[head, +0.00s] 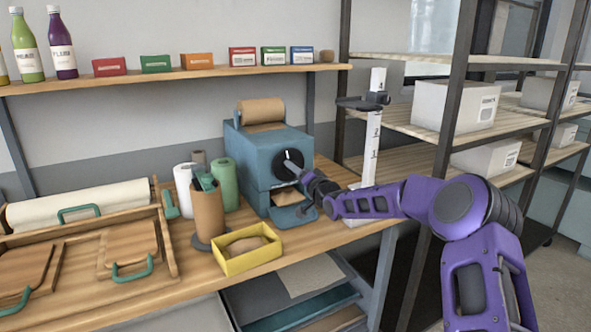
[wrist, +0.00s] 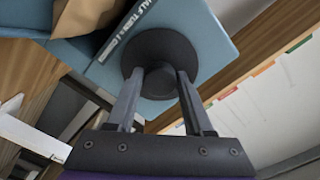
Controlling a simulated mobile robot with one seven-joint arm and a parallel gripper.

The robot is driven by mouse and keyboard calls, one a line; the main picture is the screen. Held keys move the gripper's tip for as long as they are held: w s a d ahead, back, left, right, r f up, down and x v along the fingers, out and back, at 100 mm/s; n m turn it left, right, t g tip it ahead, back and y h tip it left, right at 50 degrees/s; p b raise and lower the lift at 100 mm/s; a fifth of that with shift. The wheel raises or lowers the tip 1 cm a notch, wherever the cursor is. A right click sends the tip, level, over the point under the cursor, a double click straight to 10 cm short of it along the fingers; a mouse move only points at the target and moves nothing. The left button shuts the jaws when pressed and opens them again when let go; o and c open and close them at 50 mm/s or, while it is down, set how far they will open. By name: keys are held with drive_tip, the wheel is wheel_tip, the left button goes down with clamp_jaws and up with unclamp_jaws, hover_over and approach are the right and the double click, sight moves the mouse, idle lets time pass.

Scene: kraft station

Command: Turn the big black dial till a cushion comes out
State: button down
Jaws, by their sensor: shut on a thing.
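The blue machine (head: 262,160) stands on the wooden bench with a brown paper roll (head: 261,110) on top. Its big black dial (head: 289,160) is on the front face, with a white pointer mark. In the wrist view the round dial (wrist: 165,50) sits between my fingers, beside a printed label (wrist: 120,35) starting "HALF TURN". My gripper (wrist: 160,76) is shut on the dial, one finger on each side; the head view also shows my gripper (head: 304,174) against it. Brown paper (head: 286,198) shows at the opening below the dial, and close by in the wrist view (wrist: 85,14).
A yellow box (head: 252,262) holding a brown paper piece stands in front of the machine. A brown tube (head: 208,213) and green and white rolls stand left. A white measuring post (head: 371,150) stands right, close behind my arm. Shelving with white boxes is farther right.

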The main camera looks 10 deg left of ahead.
drive_tip(key=shift+m+b, duration=1)
drive_tip(key=shift+m, duration=2.8)
drive_tip(key=shift+c, duration=1.4)
unclamp_jaws()
drive_tip(key=v, duration=1.7)
drive_tip(key=shift+s, duration=0.2)
drive_tip(key=shift+d, duration=0.15)
